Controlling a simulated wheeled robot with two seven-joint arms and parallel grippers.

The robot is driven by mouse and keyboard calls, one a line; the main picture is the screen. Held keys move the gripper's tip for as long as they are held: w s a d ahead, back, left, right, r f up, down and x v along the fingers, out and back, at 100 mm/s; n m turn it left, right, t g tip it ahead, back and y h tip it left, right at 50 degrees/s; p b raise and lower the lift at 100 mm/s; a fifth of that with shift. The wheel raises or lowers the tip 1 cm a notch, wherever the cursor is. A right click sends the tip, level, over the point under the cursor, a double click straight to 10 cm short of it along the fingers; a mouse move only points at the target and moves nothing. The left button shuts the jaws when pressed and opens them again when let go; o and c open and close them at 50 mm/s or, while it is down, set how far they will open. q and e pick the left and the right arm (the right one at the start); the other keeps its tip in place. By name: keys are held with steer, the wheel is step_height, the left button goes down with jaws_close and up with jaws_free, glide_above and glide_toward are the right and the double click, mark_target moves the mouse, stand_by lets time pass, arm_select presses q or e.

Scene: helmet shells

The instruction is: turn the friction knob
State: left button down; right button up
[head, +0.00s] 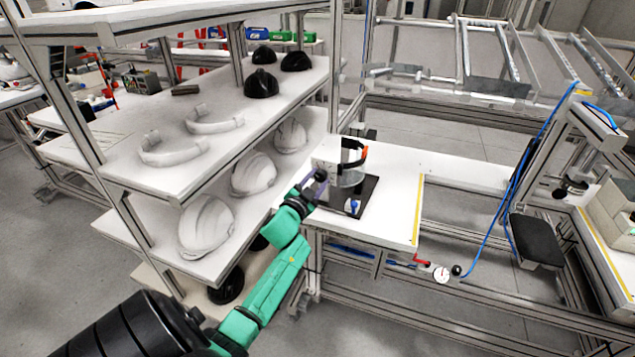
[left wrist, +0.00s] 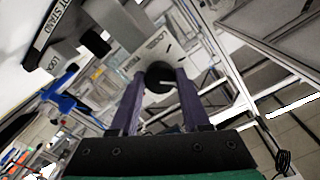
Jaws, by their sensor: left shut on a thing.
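The friction knob (left wrist: 158,73) is a dark round knob with a pale pointer mark, in the middle of the left wrist view. It sits on a pale plate (left wrist: 148,52) with printed lettering around it. My left gripper (left wrist: 161,80) has its two purple fingers shut on the knob, one on each side. In the head view my left gripper (head: 318,178) is at the left side of the test stand (head: 345,181), which has a pale body on a black base. My right gripper is out of view.
The stand is on a white table (head: 402,190) with bare room to its right. A shelf rack (head: 150,178) with white helmet shells (head: 206,226) and black ones (head: 261,83) stands close on the left. A blue hose (head: 512,170) hangs at the right.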

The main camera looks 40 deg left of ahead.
arm_select(q)
steer(key=shift+m, duration=0.4)
steer(key=shift+c, duration=1.8)
jaws_free()
steer(key=b+v, duration=0.1)
steer(key=v, duration=1.3)
steer(key=shift+s, duration=0.25)
